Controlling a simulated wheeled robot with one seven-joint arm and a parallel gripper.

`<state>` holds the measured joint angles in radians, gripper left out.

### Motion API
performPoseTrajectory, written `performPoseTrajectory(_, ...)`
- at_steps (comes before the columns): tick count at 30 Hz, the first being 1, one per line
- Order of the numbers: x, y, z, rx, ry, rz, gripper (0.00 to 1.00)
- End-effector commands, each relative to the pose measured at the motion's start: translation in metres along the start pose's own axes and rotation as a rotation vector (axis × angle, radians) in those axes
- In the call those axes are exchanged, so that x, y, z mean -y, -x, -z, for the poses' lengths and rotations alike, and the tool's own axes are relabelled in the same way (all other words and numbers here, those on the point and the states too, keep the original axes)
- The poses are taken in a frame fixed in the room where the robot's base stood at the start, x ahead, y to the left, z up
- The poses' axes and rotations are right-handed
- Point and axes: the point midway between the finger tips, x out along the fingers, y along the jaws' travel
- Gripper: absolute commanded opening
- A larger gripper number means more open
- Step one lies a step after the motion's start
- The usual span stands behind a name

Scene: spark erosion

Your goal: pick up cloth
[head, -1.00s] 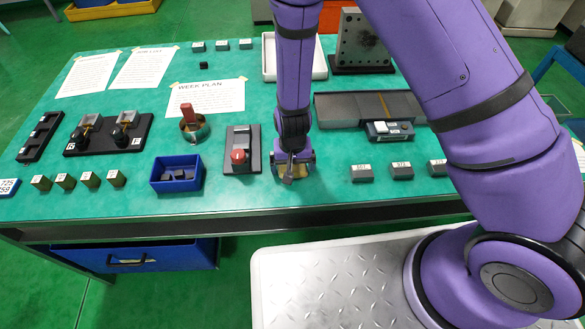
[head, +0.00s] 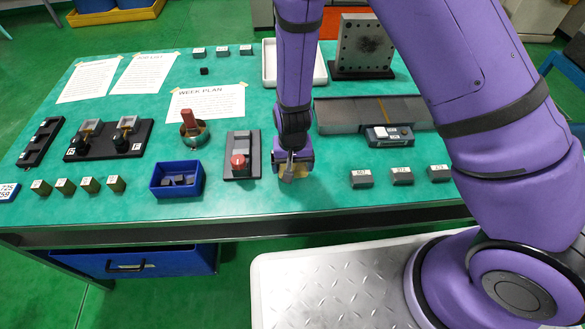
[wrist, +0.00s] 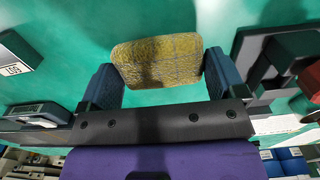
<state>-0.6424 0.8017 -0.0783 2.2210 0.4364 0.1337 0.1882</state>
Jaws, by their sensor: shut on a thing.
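The cloth (wrist: 158,58) is a small yellow-grey pad, seen between the two fingers in the wrist view. In the head view only a yellowish edge of the cloth (head: 297,175) shows under my gripper (head: 292,165). In the wrist view my gripper (wrist: 158,85) is shut on the cloth, with a dark blue finger at each of its sides. The cloth is at or close to the green table top near the front edge; I cannot tell whether it touches the table.
A switch box with a red knob (head: 239,162) stands close left of my gripper. A blue bin (head: 160,190) is further left. Labelled grey blocks (head: 361,179) stand to the right. A long grey tray (head: 345,112) lies behind. The table's front edge (head: 200,230) is near.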

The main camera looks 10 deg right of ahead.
Motion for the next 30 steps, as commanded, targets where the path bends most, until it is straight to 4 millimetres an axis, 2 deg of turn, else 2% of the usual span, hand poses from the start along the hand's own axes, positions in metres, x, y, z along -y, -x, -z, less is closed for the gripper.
performPoseTrajectory(1, 0.000, 0.009, 0.001, -0.003, 0.000, 0.002, 0.67)
performPoseTrajectory(12, -0.008, 0.015, -0.090, 0.002, 0.002, 0.000, 0.67)
performPoseTrajectory(18, -0.012, 0.018, -0.131, 0.002, 0.001, -0.001, 0.67)
performPoseTrajectory(24, -0.014, 0.020, -0.153, 0.000, 0.000, 0.000, 0.67)
performPoseTrajectory(30, -0.014, 0.021, -0.159, -0.001, -0.002, 0.000, 0.67)
